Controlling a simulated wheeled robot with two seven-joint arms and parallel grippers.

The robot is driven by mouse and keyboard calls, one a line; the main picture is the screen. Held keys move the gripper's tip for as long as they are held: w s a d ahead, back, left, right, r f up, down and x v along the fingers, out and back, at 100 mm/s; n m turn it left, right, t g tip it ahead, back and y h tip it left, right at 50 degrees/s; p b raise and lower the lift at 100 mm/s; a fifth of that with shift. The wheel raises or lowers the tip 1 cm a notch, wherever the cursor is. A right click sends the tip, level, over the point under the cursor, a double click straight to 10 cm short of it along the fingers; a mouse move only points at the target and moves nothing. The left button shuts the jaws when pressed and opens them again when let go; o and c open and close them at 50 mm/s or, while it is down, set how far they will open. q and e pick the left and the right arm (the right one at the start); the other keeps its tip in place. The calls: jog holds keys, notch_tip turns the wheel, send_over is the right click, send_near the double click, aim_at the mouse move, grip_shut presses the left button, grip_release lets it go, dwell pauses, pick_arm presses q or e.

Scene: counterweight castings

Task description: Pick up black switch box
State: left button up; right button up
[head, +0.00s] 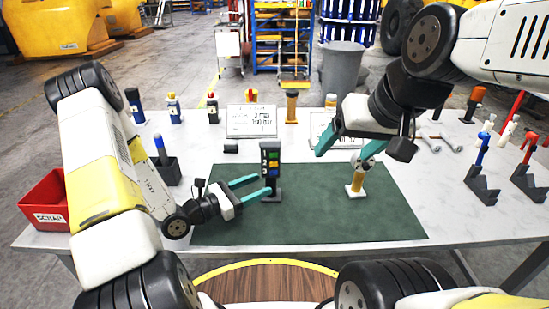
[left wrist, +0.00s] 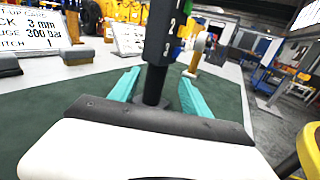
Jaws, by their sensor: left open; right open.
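The black switch box (head: 270,163) stands upright on the green mat (head: 310,228), with coloured buttons on its face and a narrower post below. My left gripper (head: 256,186) is open, its teal fingers reaching toward the box's lower part. In the left wrist view the box's dark post (left wrist: 155,82) stands between the two open fingers (left wrist: 152,90); I cannot tell whether they touch it.
A red scrap bin (head: 45,203) stands at the table's left end. A dark holder (head: 167,172) with a blue-topped item is beside the mat. Bottles and sign cards (head: 251,122) line the back. Black stands (head: 482,185) with coloured tools are at right. The mat's front is clear.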

aim_at(277, 191)
pick_arm(q)
jog(key=shift+w+d+f, duration=0.25)
jog(key=shift+w+d, duration=0.2)
jog(key=shift+w, duration=0.05)
jog(key=x, duration=0.6)
jog(key=shift+w+d+r, duration=0.25)
jog(key=shift+w+d, duration=0.05)
grip_shut()
